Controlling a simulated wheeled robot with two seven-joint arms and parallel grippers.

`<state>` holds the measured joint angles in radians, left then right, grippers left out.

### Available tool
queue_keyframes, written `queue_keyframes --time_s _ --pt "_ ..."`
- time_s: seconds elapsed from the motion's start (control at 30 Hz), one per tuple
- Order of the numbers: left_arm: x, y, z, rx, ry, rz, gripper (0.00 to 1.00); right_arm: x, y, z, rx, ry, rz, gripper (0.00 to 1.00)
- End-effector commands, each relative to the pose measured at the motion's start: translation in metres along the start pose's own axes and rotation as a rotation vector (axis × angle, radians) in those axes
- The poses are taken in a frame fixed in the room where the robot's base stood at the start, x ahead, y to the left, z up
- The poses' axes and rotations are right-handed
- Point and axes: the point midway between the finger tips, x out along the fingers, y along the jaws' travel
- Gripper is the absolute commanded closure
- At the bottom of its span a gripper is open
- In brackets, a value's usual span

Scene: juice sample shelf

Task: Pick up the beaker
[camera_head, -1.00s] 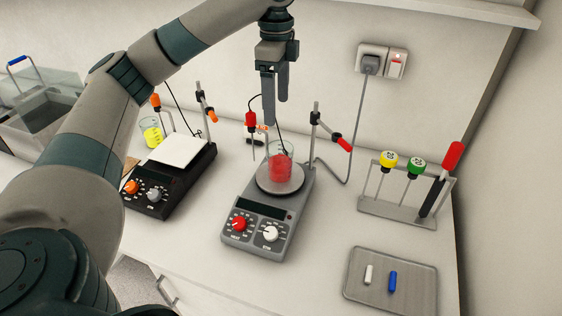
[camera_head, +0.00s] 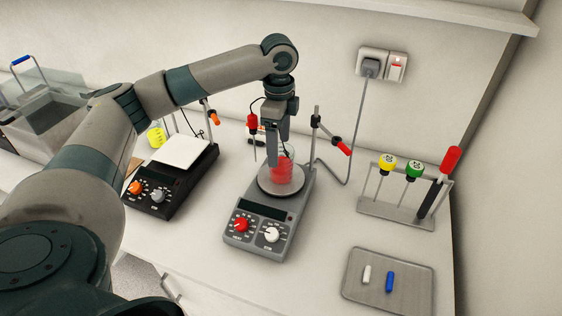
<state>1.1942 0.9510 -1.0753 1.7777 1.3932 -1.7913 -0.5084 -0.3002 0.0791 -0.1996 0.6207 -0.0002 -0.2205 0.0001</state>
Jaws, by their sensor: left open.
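A glass beaker with red liquid (camera_head: 283,172) stands upright on the round plate of the grey hotplate stirrer (camera_head: 262,212). My left gripper (camera_head: 277,154) points down at the beaker, with its fingers at the height of the beaker's upper part. The fingers are apart, and one overlaps the beaker's left side in the picture. I cannot tell whether they touch the glass. A second beaker with yellow liquid (camera_head: 156,136) stands behind the black stirrer (camera_head: 168,183) at left, partly hidden. My right gripper is not in view.
A probe stand (camera_head: 316,140) rises just behind the grey stirrer's right side, with a red clamp (camera_head: 340,146). A rack (camera_head: 400,209) with coloured tools is at right. A metal tray (camera_head: 405,286) holds a white and a blue bar. A glass tank (camera_head: 45,110) stands far left.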

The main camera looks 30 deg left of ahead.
Motion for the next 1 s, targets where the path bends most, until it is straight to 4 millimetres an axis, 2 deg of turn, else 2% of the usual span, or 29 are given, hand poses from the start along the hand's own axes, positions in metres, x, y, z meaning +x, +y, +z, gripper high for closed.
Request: queue_keyframes --time_s 0.1,0.57,0.8,1.0 --pt "0.006 0.000 0.000 0.000 0.000 0.000 0.26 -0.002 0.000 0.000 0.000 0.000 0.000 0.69" --pt "0.011 0.002 -0.001 0.000 -0.001 0.002 0.26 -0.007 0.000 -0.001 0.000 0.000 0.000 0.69" --pt "0.036 0.008 -0.007 0.000 -0.001 0.004 0.26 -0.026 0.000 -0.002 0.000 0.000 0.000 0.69" --pt "0.057 0.007 -0.007 0.000 -0.001 0.001 0.26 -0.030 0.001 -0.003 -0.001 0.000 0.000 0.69"
